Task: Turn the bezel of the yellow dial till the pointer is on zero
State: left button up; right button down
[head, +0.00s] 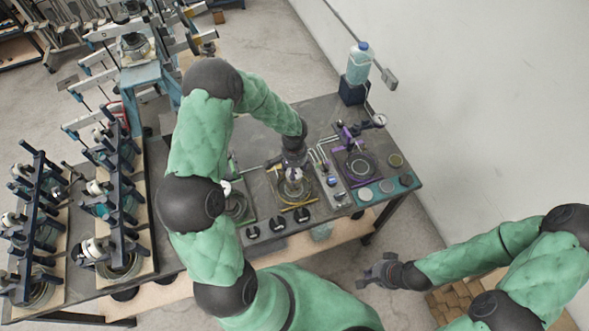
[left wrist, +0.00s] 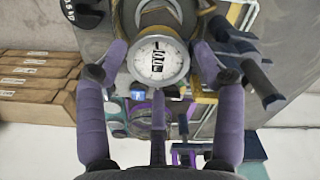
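A round dial (left wrist: 158,60) with a white face and a pale bezel shows in the left wrist view, with dark marks near its middle. Its pointer reading is too small to make out. It belongs to the yellow-framed stand (head: 292,190) on the table, where my left arm partly covers it in the head view. My left gripper (left wrist: 161,62) is open, with one purple finger on each side of the dial. I cannot tell whether the fingers touch the bezel. My right gripper (head: 376,272) appears open and empty, off the table's front edge.
A purple stand with another dial (head: 380,120) is to the right, and a green stand's dial (head: 226,187) to the left. A blue-capped bottle (head: 359,62) stands at the back. Cardboard boxes (head: 470,297) lie below my right arm.

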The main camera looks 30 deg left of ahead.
pick_arm(q)
jog(key=c, duration=0.5)
jog(key=shift+c, duration=0.2)
jog(key=shift+w, duration=0.1)
jog(key=shift+m+b, duration=0.45)
jog(key=shift+m, duration=0.35)
jog(key=shift+r+m, duration=0.1)
jog(key=shift+m, duration=0.3)
jog(key=o, duration=0.8)
jog(key=shift+c, duration=0.2)
jog(key=o, duration=0.4)
jog(key=shift+w, duration=0.1)
jog(key=shift+c, duration=0.2)
